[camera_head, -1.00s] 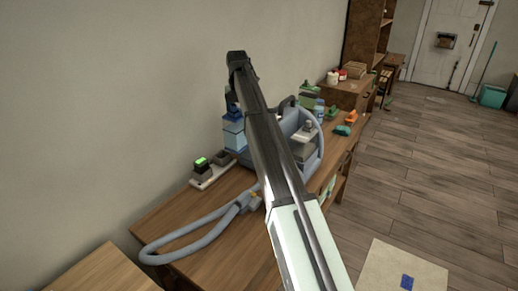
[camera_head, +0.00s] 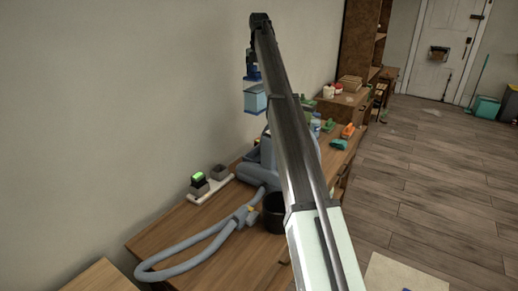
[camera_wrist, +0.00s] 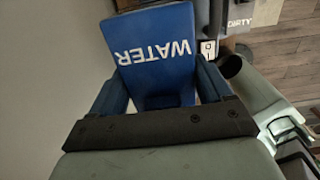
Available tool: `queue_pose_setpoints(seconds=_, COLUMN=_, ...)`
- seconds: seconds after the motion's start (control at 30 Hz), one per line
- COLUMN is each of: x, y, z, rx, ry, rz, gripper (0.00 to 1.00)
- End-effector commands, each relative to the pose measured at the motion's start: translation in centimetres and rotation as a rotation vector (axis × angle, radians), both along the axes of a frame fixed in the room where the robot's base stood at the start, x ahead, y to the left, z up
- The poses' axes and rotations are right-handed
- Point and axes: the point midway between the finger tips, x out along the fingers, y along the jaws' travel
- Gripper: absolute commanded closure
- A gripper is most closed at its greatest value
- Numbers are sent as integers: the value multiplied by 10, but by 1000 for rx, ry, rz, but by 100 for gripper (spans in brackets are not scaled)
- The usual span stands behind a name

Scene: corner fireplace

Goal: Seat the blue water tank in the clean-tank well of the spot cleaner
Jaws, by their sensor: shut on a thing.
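The blue water tank (camera_wrist: 158,52) fills the middle of the wrist view, with "WATER" in white on its top. My gripper (camera_wrist: 155,98) is shut on it, with one finger at each side. In the head view the tank (camera_head: 255,99) hangs in the air near the wall, above the table. The grey-blue spot cleaner (camera_head: 262,160) stands on the table below it, mostly hidden behind my arm. In the wrist view a grey part marked "DIRTY" (camera_wrist: 236,22) shows at the upper right. The clean-tank well cannot be made out.
A grey hose (camera_head: 190,266) loops over the front of the wooden table (camera_head: 175,228). A power strip (camera_head: 208,187) with a green-lit switch lies by the wall. A black cup-like thing (camera_head: 274,212) stands near my arm. Bottles and an orange item (camera_head: 348,131) are further back.

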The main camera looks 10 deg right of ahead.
Motion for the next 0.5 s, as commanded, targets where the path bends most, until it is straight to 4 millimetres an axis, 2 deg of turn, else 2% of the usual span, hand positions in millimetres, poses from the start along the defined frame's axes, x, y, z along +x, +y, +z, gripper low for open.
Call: queue_pose_setpoints(seconds=0.5, x=-2, y=0, z=-107, rx=0, ry=1, rz=0, gripper=100)
